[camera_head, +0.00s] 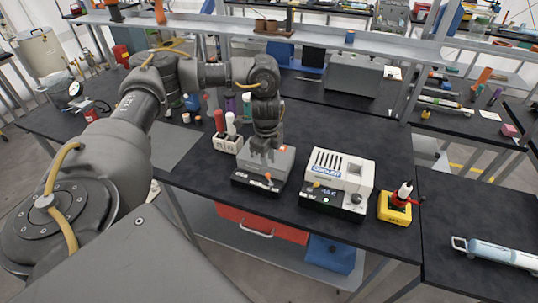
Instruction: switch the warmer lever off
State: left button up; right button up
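A low grey box (279,164) stands on the black bench, with a small orange lever or knob (268,176) on its front. I cannot tell for sure that this is the warmer. Right of it is a white box (353,176) with top slots, a blue display and a black front knob. My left gripper (264,154) points down over the grey box, just behind the orange part. Its fingers are small and dark, and I cannot tell whether they touch the box or are open. My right gripper is not in view.
A yellow block (395,210) with a red handle and white bottle stands right of the white box. A holder (227,144) with red and white bottles is left of the gripper. Free bench lies behind the white box. A clear cylinder (497,252) lies at far right.

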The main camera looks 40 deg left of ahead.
aim_at(269, 176)
pick_arm(q)
jog(key=f, duration=0.3)
jog(key=f+b, duration=0.1)
jog(key=f, duration=0.6)
jog(key=shift+w, duration=0.3)
jog(key=shift+c, duration=0.2)
